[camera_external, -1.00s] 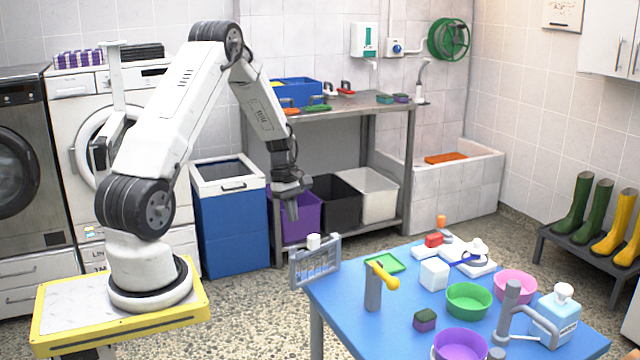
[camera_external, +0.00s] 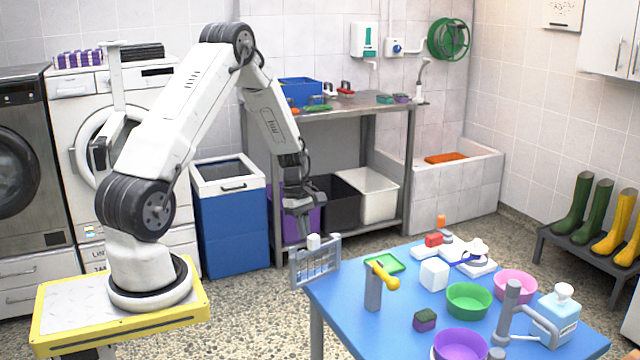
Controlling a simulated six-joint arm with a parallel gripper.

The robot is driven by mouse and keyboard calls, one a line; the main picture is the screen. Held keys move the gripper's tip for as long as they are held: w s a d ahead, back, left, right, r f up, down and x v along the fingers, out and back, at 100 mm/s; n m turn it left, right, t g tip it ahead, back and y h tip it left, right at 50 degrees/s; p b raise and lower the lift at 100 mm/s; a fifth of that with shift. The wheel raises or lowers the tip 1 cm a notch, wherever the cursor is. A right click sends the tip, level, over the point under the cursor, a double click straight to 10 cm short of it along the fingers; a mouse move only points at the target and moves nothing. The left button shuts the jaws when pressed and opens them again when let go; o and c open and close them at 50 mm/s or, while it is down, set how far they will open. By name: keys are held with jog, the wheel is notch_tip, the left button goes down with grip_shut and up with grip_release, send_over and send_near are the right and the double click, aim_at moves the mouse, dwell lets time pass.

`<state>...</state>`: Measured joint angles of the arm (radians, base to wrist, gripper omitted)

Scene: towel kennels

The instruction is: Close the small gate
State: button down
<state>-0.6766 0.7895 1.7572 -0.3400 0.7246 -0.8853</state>
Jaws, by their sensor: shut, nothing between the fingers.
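The small gate (camera_external: 316,264) is a grey barred panel at the left edge of the blue table (camera_external: 335,300). It stands out beyond the table's corner, with a white block-like knob (camera_external: 314,241) on its top. My gripper (camera_external: 304,232) is just above and behind the gate, pointing down, with its fingers together and nothing held. The fingertips are partly hidden behind the gate's top and the white knob. I cannot tell whether they touch the gate.
Bins (camera_external: 366,194) stand under the steel bench behind. The floor left of the gate is clear.

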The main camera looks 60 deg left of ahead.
aim_at(312, 238)
jog(key=shift+d+n, duration=0.5)
jog(key=shift+n, duration=0.1)
jog(key=shift+w+d+n+t+y, duration=0.15)
jog(key=shift+d+n+t+y, duration=0.2)
jog(key=shift+d+n, duration=0.95)
jog(key=w+d+n+t+y, duration=0.1)
jog(key=w+d+n, duration=0.4)
jog(key=n, duration=0.3)
jog(key=shift+w+d, duration=0.3)
jog(key=shift+w, duration=0.1)
jog(key=shift+y, duration=0.25)
jog(key=shift+s, duration=0.15)
